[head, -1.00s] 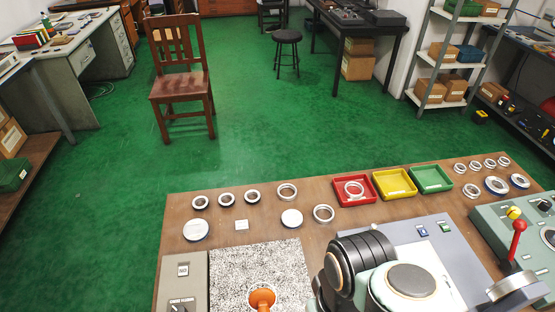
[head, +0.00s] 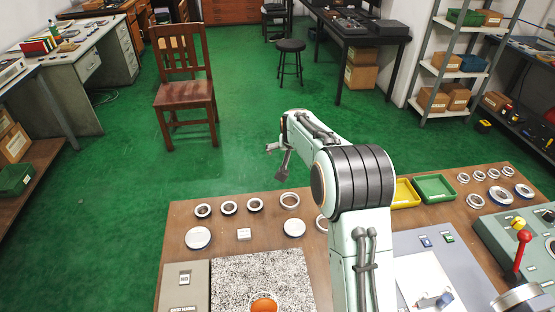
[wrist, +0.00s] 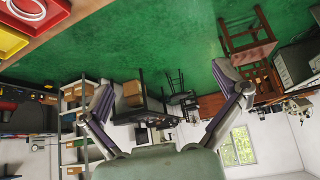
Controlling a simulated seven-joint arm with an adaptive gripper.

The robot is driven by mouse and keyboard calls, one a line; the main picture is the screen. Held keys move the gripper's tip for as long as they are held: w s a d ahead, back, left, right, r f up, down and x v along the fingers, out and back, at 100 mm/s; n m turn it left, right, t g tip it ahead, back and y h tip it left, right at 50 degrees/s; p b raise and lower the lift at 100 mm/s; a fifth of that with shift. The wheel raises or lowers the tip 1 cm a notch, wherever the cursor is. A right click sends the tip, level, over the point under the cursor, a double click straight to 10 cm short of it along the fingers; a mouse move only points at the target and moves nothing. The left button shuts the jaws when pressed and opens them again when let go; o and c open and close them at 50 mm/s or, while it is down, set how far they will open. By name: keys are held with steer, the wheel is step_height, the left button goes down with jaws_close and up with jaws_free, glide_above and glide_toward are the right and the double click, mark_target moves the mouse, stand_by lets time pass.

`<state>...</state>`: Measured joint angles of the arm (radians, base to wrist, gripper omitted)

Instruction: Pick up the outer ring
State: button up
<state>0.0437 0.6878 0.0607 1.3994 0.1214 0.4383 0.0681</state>
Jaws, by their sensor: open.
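Several metal rings lie flat on the brown workbench (head: 180,285); which one is the outer ring I cannot tell for sure. A larger ring (head: 290,208) stands out at the back middle, and another ring (head: 320,229) is partly hidden by my arm. In the wrist view, a ring (wrist: 40,14) lies in the red tray (wrist: 58,14) at the upper left corner. My gripper (head: 277,163) is open and empty, raised beyond the bench's back edge over the green floor. Its spread fingers also show in the wrist view (wrist: 162,75), with no ring between them.
Yellow (head: 405,194) and green (head: 434,187) trays sit right of my arm, which hides the red tray in the head view. A machine with a red-knobbed lever (head: 523,237) stands at right.

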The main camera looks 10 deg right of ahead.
mark_target(290, 202)
steer(key=f, duration=0.4)
steer(key=s+f+g, duration=0.1)
steer(key=f, duration=0.4)
steer(key=f+g, duration=0.1)
steer(key=f, duration=0.4)
steer(key=shift+s+d+f, duration=0.2)
steer(key=shift+s, duration=0.15)
steer(key=x, duration=0.6)
steer(key=shift+f, duration=0.2)
steer(key=shift+s+g, duration=0.1)
steer(key=shift+g, duration=0.2)
steer(key=c, duration=1.3)
